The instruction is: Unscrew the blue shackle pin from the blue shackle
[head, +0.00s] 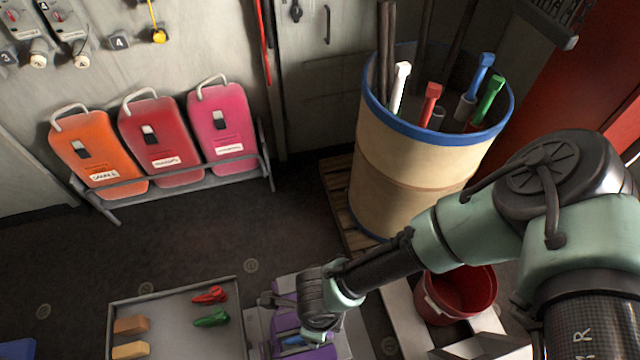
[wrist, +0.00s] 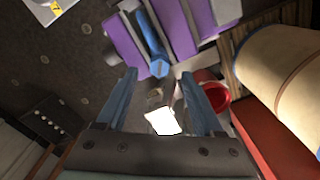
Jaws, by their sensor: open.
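A blue part (wrist: 150,42), which looks like the shackle with its pin, lies among purple blocks (wrist: 178,28) in the wrist view. Its rounded near end is just beyond the fingertips; I cannot tell shackle from pin clearly. In the head view, a small blue piece (head: 292,341) shows at the purple blocks (head: 318,352), partly hidden by my arm. My gripper (wrist: 160,83) is open, its two blue-grey fingers spread either side of the line to the blue end, with nothing held.
A grey tray (head: 180,284) with red and green shackles (head: 211,318) and wooden blocks (head: 131,324) lies to the left. A red bucket (head: 456,296) and a tan drum (head: 405,160) on a pallet stand to the right. Dark floor behind the tray is clear.

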